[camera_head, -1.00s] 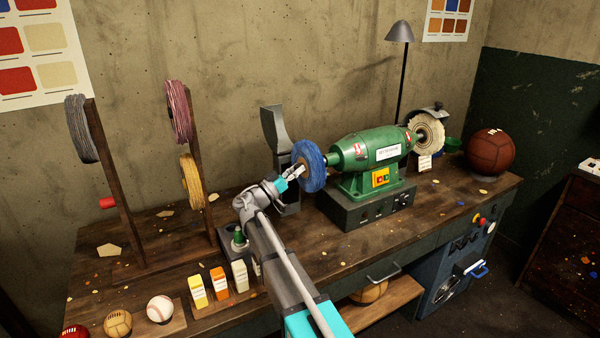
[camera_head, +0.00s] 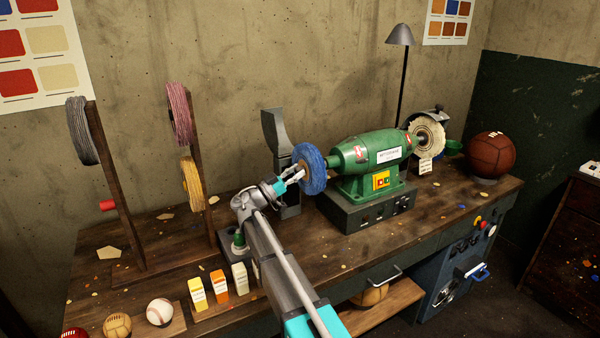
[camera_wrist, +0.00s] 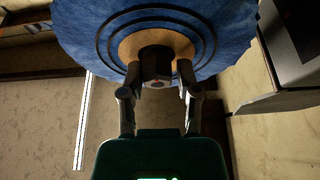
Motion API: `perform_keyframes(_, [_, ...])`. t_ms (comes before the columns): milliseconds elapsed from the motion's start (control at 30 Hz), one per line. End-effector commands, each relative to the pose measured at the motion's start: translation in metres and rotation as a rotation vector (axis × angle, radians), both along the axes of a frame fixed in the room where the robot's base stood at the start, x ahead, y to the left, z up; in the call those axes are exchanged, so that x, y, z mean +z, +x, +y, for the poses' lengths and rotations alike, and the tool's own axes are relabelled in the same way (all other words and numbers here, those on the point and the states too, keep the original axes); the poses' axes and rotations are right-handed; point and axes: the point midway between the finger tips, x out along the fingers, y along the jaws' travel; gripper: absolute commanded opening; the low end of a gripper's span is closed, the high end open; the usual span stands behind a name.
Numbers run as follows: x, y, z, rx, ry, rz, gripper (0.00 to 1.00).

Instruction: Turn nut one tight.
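The nut (camera_wrist: 157,63) is dark and sits at the centre of the tan hub disc (camera_wrist: 186,46) on the blue buffing wheel (camera_wrist: 226,22). A small shaft end (camera_wrist: 158,85) shows below it in the wrist view. My gripper (camera_wrist: 159,70) has one finger on each side of the nut, with narrow gaps seen beside it, so it looks open. In the head view, my gripper (camera_head: 298,174) points at the left face of the blue wheel (camera_head: 312,168), mounted on the green machine (camera_head: 365,155). The nut is hidden there by the gripper.
A grey upright (camera_head: 276,135) stands close behind my gripper. Wooden spool posts (camera_head: 200,170) are to the left. A white wheel (camera_head: 428,133) is at the machine's far end.

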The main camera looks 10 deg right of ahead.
Motion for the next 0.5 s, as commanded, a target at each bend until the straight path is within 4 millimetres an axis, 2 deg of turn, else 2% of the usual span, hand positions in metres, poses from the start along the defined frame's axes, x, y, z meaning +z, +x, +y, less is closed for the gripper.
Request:
perform_keyframes(33, [-0.0002,0.0023,0.0017,0.005,0.000,0.001,0.53])
perform_keyframes(133, [-0.0003,0.0016,0.0010,0.003,0.001,0.001,0.70])
perform_keyframes(500, [0.0002,-0.0004,-0.0010,-0.003,0.001,0.001,0.70])
